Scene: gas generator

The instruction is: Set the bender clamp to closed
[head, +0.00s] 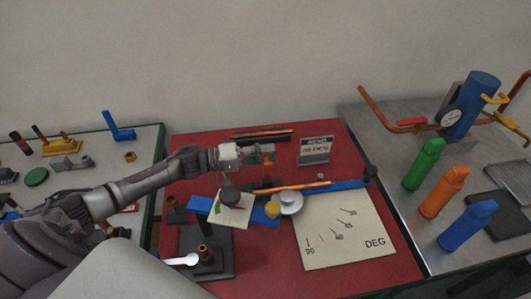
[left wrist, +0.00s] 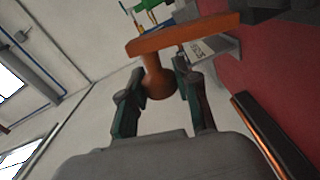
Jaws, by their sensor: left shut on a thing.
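The bender stands on the red mat (head: 375,190), with a blue bar (head: 345,186) and a copper-coloured rod (head: 300,187) along it. An orange clamp handle (head: 267,170) rises near its middle. My left gripper (head: 268,156) reaches in from the left and is at this handle. In the left wrist view, my left gripper (left wrist: 158,72) has its fingers on both sides of the handle's rounded orange stem (left wrist: 157,82), under an orange crossbar (left wrist: 185,36). Whether the clamp is open or closed is not clear. My right gripper is out of view.
A small sign (head: 315,150) stands behind the bender. A degree chart (head: 345,230) lies in front. Green (head: 424,163), orange (head: 443,192) and blue (head: 467,225) bottles stand on the right-hand metal table. Loose rods (head: 262,134) lie behind my gripper.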

